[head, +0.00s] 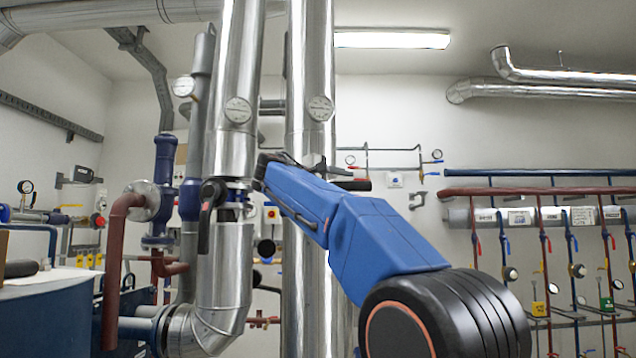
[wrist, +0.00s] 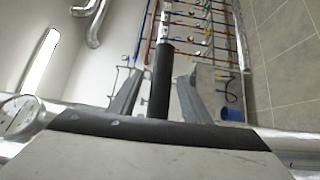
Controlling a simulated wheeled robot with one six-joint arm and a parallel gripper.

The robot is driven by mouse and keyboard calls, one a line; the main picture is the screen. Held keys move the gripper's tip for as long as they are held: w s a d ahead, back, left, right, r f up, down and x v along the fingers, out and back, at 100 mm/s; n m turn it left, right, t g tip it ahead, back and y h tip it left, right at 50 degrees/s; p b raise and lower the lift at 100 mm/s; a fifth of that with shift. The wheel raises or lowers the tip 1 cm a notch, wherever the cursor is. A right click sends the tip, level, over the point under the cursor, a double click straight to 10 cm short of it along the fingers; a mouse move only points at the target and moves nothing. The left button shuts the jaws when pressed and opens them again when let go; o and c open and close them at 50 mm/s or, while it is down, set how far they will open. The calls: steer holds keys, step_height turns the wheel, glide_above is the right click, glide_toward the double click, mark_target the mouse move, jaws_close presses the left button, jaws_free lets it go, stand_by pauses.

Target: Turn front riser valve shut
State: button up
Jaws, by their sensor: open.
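Two shiny risers stand in the middle of the head view, a left riser (head: 235,90) and a right riser (head: 311,70). The left riser has a valve with a black lever (head: 204,225) hanging down. A second black lever (head: 352,184) points right beside the right riser, partly hidden by my arm. My gripper (head: 290,160) is at the risers, largely hidden by my arm. In the wrist view my gripper (wrist: 159,78) is open, with a black bar-shaped lever (wrist: 160,80) showing between its fingers. I cannot tell whether they touch it.
Round gauges (head: 238,109) sit on the risers. A blue tank (head: 45,310) stands at the left. A manifold of red pipes (head: 540,191) with small valves lines the right wall. A curved red pipe (head: 115,260) is left of the risers.

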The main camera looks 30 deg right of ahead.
steer(key=s+a, duration=0.2)
steer(key=a, duration=0.9)
steer(key=shift+s+a, duration=0.15)
steer(key=shift+a, duration=0.15)
steer(key=shift+f, duration=0.15)
steer(key=s+a+f+n+t+y, duration=0.1)
steer(key=s+f+y, duration=0.3)
steer(key=f, duration=1)
steer(key=s+f+n+t+y, duration=0.1)
steer(key=s+f+y, duration=0.3)
steer(key=f, duration=1)
steer(key=s+a+f+m+y, duration=0.1)
steer(key=s+a+f+y, duration=0.2)
steer(key=f, duration=0.9)
steer(key=s+a+f+m+y, duration=0.2)
steer(key=s+a+f, duration=0.4)
steer(key=s+f, duration=0.5)
steer(key=s+a+f+m+y, duration=0.1)
steer(key=s+a+f+y, duration=0.3)
steer(key=s+f, duration=0.3)
step_height(320, 180, down, 6)
steer(key=shift+a+r+g+y, duration=0.1)
steer(key=shift+a+g+y, duration=0.25)
steer(key=shift+a, duration=0.45)
